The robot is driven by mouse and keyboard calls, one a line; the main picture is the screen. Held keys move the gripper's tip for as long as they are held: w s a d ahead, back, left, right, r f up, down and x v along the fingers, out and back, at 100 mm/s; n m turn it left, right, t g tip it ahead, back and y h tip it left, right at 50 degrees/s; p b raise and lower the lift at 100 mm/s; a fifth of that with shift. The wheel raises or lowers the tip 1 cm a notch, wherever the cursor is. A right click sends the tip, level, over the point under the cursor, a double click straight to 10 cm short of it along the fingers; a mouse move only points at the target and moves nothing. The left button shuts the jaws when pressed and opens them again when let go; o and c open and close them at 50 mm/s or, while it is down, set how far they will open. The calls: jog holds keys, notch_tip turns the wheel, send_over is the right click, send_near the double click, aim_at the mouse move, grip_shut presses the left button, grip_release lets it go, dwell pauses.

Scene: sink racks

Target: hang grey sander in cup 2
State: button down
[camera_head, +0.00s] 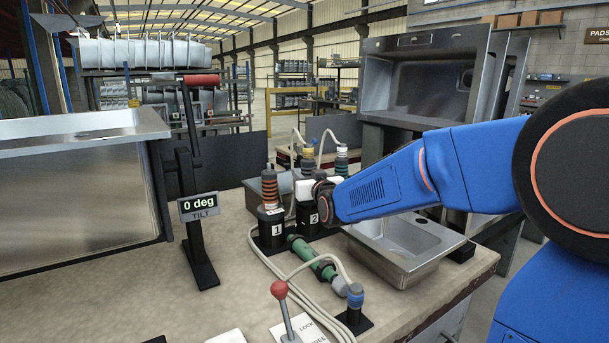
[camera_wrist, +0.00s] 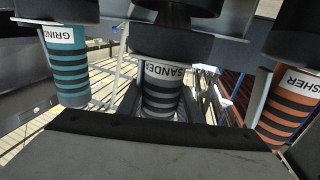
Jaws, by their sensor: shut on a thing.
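The grey sander (camera_wrist: 162,95), with black bands and a SANDER label, is in the middle of the wrist view. It is in line with a dark round collar, between a teal grinder (camera_wrist: 68,70) and an orange tool (camera_wrist: 290,105) labelled "...ISHER". In the head view my gripper (camera_head: 318,188) is at cup 2 (camera_head: 311,220), shut on the sander, and the wrist hides much of the contact. I cannot tell whether the sander is fully seated in the cup. Cup 1 (camera_head: 271,232) holds the orange banded tool (camera_head: 269,188).
A green tool (camera_head: 318,264) lies on the bench in front of the cups, with loose pale hoses around it. A sink basin (camera_head: 425,237) is on the right. A tilt display stand (camera_head: 200,207) stands left, and a red-knobbed lever (camera_head: 280,290) is at the front.

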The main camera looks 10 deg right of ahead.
jog(key=shift+f, duration=0.1)
dwell(0.4)
jog(key=shift+f, duration=0.5)
jog(key=c, duration=1.3)
grip_release()
jog(key=shift+o, duration=0.6)
jog(key=shift+f, duration=0.1)
jog(key=s+d, duration=0.1)
jog(key=s, duration=1.6)
jog(key=shift+s+d, duration=0.2)
jog(key=shift+d, duration=0.05)
